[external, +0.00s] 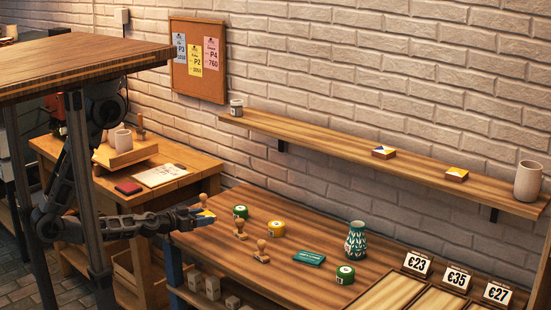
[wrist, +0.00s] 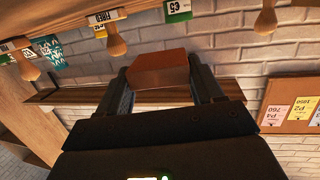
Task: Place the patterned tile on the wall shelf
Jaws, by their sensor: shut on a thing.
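My gripper (external: 199,214) is over the left end of the workbench, well below the wall shelf (external: 330,141). It is shut on the patterned tile (external: 206,213), whose blue and yellow face shows only in part. In the wrist view, the tile (wrist: 158,70) shows a plain brown side between the two fingers of my gripper (wrist: 160,85). The shelf (wrist: 70,97) also runs behind the fingers in the wrist view. Two similar patterned tiles, a middle one (external: 384,152) and a right one (external: 456,174), rest on the shelf.
A grey jar (external: 236,108) stands at the shelf's left end and a pale mug (external: 528,181) at its right. Free shelf lies between the jar and the middle tile. Wooden stamps (external: 240,231), round tins (external: 276,229) and a teal vase (external: 356,240) stand on the bench.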

